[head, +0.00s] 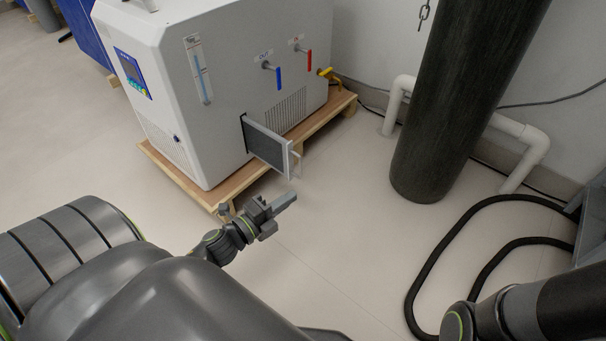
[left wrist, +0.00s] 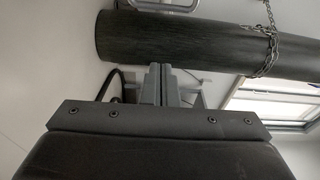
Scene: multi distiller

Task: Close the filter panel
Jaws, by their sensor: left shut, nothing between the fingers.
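The filter panel (head: 269,149) is a flat dark mesh in a pale frame. It sticks out from the lower side of the white machine (head: 215,95), standing open, with a small handle at its outer end. My left gripper (head: 285,201) is in front of and below the panel's outer end in the head view, apart from it. It is shut and empty.
The machine stands on a wooden pallet (head: 183,178). A tall dark cylinder (head: 440,120) stands to the right, near white pipes (head: 520,130) along the wall. A black hose (head: 428,275) loops on the floor. The floor between panel and cylinder is clear.

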